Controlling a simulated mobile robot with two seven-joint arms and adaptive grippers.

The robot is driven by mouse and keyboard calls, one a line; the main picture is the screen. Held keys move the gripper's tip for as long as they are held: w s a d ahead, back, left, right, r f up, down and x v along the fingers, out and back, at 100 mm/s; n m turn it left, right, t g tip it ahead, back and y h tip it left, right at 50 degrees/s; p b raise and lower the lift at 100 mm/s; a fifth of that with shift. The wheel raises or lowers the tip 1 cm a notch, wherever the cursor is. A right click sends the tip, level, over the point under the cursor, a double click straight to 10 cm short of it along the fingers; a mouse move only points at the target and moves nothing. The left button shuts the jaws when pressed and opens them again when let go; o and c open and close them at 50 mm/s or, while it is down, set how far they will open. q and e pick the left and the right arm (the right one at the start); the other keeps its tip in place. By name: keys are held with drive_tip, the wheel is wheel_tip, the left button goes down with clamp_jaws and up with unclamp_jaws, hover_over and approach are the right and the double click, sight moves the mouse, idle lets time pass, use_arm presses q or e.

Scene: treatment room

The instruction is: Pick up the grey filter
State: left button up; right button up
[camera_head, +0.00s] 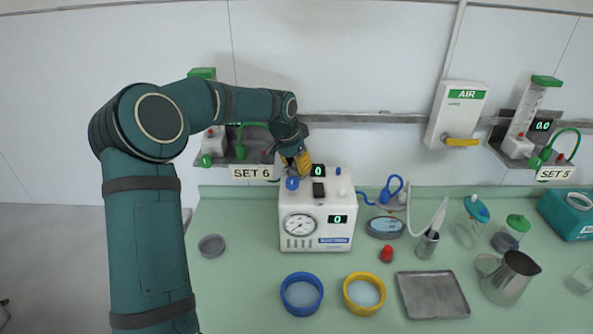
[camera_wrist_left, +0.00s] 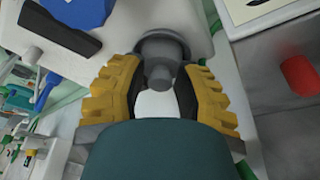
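The grey filter (camera_wrist_left: 165,50) is a round grey piece with a narrower stub, at the edge of the white machine in the left wrist view. In the head view I cannot make it out; my gripper covers that area. My left gripper (camera_wrist_left: 160,85) has yellow fingers with dark pads, spread apart on either side of the filter's stub. The fingertips are close to the filter's wider part; I cannot tell whether they touch it. In the head view the left gripper (camera_head: 299,163) is over the back top of the white machine (camera_head: 316,220). My right gripper is not in view.
A blue knob (camera_head: 292,184) stands on the machine near my gripper. A wall rail (camera_head: 370,118) and the SET 6 holder (camera_head: 252,172) are close behind. On the counter are a blue dish (camera_head: 301,309), a yellow dish (camera_head: 350,306) and a metal tray (camera_head: 432,296).

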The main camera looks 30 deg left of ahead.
use_arm(q)
drive_tip(key=shift+c, duration=1.3)
